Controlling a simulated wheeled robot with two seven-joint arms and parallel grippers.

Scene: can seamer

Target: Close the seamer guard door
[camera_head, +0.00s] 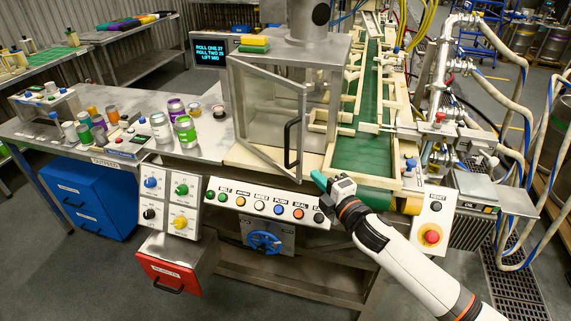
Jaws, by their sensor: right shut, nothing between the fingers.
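The seamer guard door (303,112) is a clear panel in a grey metal frame with a black bar handle (287,146) near its right edge. The door stands open. Its left edge meets the seamer housing (340,62), and its free right edge swings out toward me. My right gripper (319,181) has teal fingertips and is shut and empty. It is just right of and below the door's lower free corner and the handle; I cannot tell whether it touches the door. My left gripper is not in view.
A button panel (270,206) lies below the door, with a red emergency button (431,236) at right. The green conveyor (371,100) and its guide rails run behind my right gripper. Several cans and jars stand on the left table (215,145). A red drawer (170,272) juts out below.

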